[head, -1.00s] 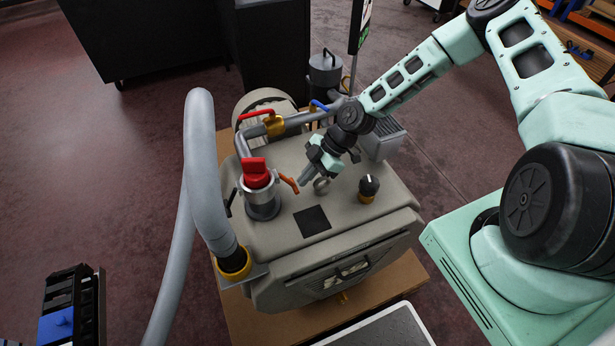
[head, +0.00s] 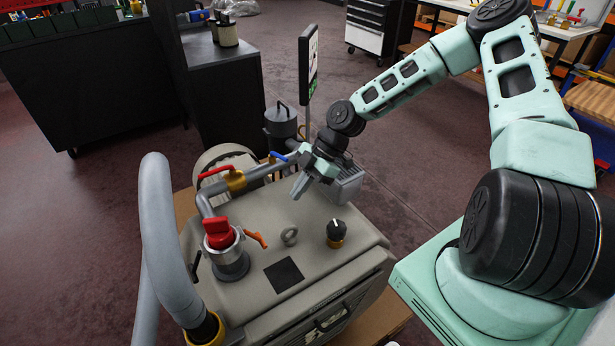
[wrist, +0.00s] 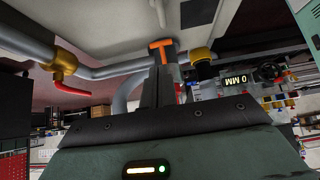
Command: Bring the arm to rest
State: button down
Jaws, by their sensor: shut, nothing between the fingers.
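My gripper (head: 298,190) is shut and empty. In the head view it hangs above the back part of the grey pump housing (head: 330,240), up and to the right of the metal lifting ring (head: 289,236). In the wrist view the closed fingers (wrist: 160,88) point away from the camera, with an orange handle (wrist: 161,46) beyond their tips. I cannot tell from these views how high the fingers are above the housing.
Near my gripper are a red valve knob (head: 219,232), an orange lever (head: 257,240), a black knob (head: 336,231), a blue-handled valve (head: 278,156) and a red-handled valve (head: 235,179). A thick grey hose (head: 157,215) rises at left. A sign (head: 308,62) stands behind.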

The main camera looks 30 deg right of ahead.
jog(key=shift+v, duration=2.05)
